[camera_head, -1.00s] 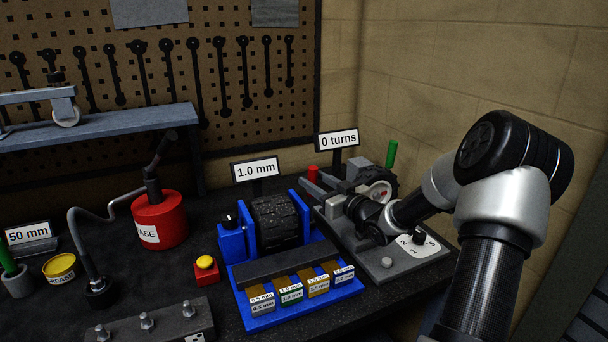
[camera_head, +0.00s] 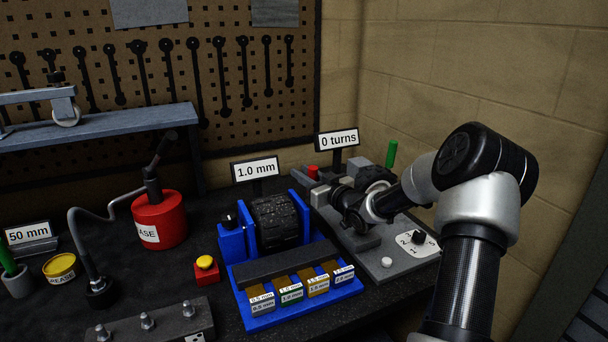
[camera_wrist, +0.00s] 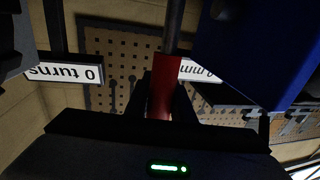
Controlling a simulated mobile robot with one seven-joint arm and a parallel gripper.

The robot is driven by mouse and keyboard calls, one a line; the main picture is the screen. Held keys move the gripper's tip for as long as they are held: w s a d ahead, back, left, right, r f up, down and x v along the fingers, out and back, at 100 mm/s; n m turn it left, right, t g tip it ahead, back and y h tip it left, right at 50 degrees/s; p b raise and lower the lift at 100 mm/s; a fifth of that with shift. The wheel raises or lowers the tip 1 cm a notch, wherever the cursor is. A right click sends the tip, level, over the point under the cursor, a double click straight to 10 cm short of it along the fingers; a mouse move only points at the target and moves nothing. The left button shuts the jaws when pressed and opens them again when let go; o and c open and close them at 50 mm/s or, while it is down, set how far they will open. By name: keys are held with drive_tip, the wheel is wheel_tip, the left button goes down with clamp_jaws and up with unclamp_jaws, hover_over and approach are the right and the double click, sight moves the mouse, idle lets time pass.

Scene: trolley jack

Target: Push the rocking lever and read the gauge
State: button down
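A lever with a red grip (camera_head: 312,172) stands at the back left of the grey fixture at the right end of the bench. In the wrist view, a red grip (camera_wrist: 162,90) on a dark rod lies between the dark fingers of my gripper (camera_wrist: 160,105); whether they press on it is unclear. In the head view my gripper (camera_head: 342,202) is over the fixture, just right of and nearer than the red grip. The white sign (camera_head: 338,139) behind reads "0 turns". The fixture's round dial is hidden by my arm, so its reading is not visible.
A blue stand (camera_head: 236,243) with several labelled strips and a "1.0 mm" sign (camera_head: 256,169) is left of the fixture. A green handle (camera_head: 390,153) and a numbered selector plate (camera_head: 412,243) are close to my arm. A brick wall is on the right.

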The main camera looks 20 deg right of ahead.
drive_tip(key=s+n+t+y+b, duration=0.1)
drive_tip(key=s+t+b, duration=0.3)
drive_tip(key=b, duration=0.7)
drive_tip(key=s, duration=0.2)
drive_tip(key=shift+s+f+b, duration=0.15)
drive_tip(key=shift+s+b, duration=0.15)
drive_tip(key=shift+b, duration=0.1)
drive_tip(key=shift+d, duration=0.1)
drive_tip(key=c, duration=1.5)
unclamp_jaws()
drive_tip(key=shift+c, duration=0.2)
drive_tip(key=s+d+f, duration=0.1)
drive_tip(key=s+d, duration=0.1)
drive_tip(key=s, duration=0.6)
drive_tip(key=s+d+f+p, duration=0.1)
drive_tip(key=s+d, duration=0.1)
drive_tip(key=s, duration=0.6)
